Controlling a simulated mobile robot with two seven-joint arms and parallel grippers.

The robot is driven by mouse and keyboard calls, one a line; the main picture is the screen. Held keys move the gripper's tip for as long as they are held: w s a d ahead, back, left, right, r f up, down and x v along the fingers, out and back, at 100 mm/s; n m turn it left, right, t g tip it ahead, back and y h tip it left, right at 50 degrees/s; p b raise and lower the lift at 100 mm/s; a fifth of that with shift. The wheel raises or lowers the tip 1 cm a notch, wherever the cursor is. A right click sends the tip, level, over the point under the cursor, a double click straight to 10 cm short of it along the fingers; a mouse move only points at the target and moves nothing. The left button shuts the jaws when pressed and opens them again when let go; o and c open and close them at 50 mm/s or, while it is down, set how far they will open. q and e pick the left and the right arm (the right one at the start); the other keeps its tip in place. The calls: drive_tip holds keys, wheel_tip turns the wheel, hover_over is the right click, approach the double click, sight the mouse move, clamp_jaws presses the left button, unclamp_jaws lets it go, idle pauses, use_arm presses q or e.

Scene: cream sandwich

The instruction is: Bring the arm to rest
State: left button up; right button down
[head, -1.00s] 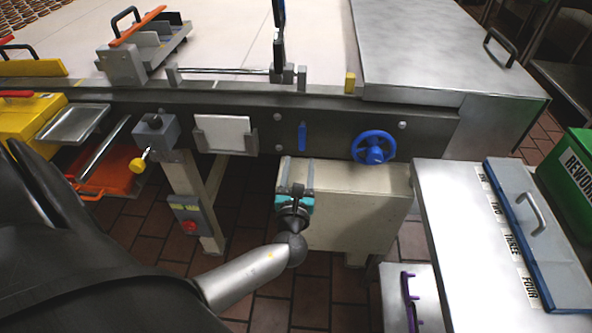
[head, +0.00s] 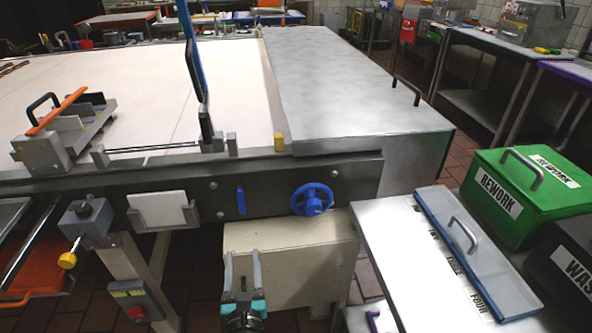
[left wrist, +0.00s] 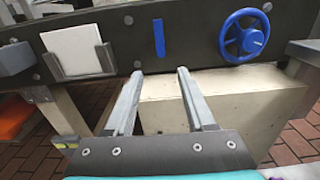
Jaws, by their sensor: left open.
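My left gripper (head: 242,272) shows at the bottom of the head view, with grey fingers and a teal mount. Its two fingers stand apart with nothing between them. It is in front of the cream box (head: 290,250) under the conveyor's front rail. In the left wrist view the open fingers (left wrist: 158,85) point at the cream box (left wrist: 225,105) and the dark rail (left wrist: 190,45). Whether they touch the box cannot be told. My right gripper is in neither view.
A blue handwheel (head: 312,199) and a white card in a holder (head: 158,210) are on the rail. A steel table (head: 400,240) with a blue-edged lid stands at the right, beside a green REWORK bin (head: 530,190). A red-button box (head: 135,300) is on a leg at left.

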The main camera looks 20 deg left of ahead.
use_arm(q)
drive_tip(key=s+f+n+g+h, duration=0.2)
drive_tip(key=s+f+n+g, duration=0.25)
drive_tip(key=f, duration=0.65)
drive_tip(key=s+f+n+g+h, duration=0.25)
drive_tip(key=s+f+n, duration=0.2)
drive_tip(key=f, duration=0.75)
drive_tip(key=s+d+f+n+g+h, duration=0.2)
drive_tip(key=s+f+n, duration=0.4)
drive_tip(key=s+n, duration=0.3)
drive_tip(key=s+d+f+n+g+h, duration=0.3)
drive_tip(key=s+f+n, duration=0.4)
drive_tip(key=s, duration=0.6)
drive_tip(key=shift+d+f+n+g, duration=0.25)
drive_tip(key=shift+d+n+g, duration=0.55)
drive_tip(key=shift+n, duration=0.4)
drive_tip(key=shift+s, duration=0.1)
